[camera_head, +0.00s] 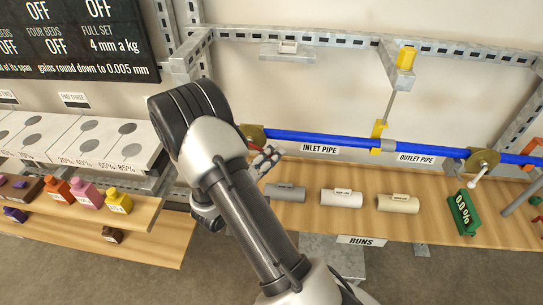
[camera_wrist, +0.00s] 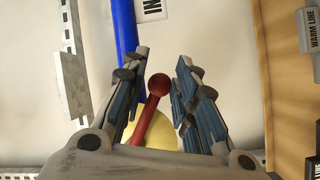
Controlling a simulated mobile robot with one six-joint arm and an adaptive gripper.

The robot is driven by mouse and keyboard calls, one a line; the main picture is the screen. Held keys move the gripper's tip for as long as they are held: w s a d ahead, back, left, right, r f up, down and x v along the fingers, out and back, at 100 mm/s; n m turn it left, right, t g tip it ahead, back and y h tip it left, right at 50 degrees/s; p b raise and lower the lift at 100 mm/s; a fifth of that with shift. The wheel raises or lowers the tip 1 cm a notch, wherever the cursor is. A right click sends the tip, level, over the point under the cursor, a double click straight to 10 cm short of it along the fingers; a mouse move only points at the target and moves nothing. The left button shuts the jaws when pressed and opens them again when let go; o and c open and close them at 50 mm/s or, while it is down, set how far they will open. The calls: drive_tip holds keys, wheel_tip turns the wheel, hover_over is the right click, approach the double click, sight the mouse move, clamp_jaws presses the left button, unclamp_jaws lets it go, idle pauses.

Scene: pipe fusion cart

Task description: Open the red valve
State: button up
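The red valve handle (camera_wrist: 150,112) is a thin red lever with a round knob at its end. In the wrist view it stands between the two fingers of my gripper (camera_wrist: 162,62), which is open with a gap on both sides of the knob. A yellow round part (camera_wrist: 157,137) lies behind the lever, partly hidden by it and my gripper. In the head view my gripper (camera_head: 265,160) is just below the left end of the blue inlet pipe (camera_head: 300,137), by a brass disc (camera_head: 257,131). The red lever is mostly hidden there by my gripper and arm.
A shelf below the pipe holds grey (camera_head: 285,192), white (camera_head: 342,198) and beige (camera_head: 398,203) cylinders and a green block (camera_head: 464,212). A white-handled valve (camera_head: 480,168) is at the right. Colored bottles (camera_head: 88,194) stand at the left.

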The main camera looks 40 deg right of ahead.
clamp_jaws()
idle(0.4)
drive_tip(key=shift+s+d+r+n+b, duration=0.1)
drive_tip(key=shift+s+r+n+b, duration=0.05)
drive_tip(key=shift+n+b, duration=0.3)
drive_tip(key=shift+s+d+r+n+t+h+b, duration=0.15)
drive_tip(key=shift+r+n+h+b, duration=0.1)
drive_tip(key=shift+r+n+h, duration=0.25)
drive_tip(key=shift+s+d+r+n+t+h+b, duration=0.15)
drive_tip(key=shift+r+n+h+b, duration=0.15)
drive_tip(key=shift+n, duration=0.35)
drive_tip(key=shift+r+n+t+h, duration=0.3)
drive_tip(key=shift+r+n, duration=0.25)
drive_tip(key=shift+n, duration=0.25)
drive_tip(key=shift+o, duration=1.9)
unclamp_jaws()
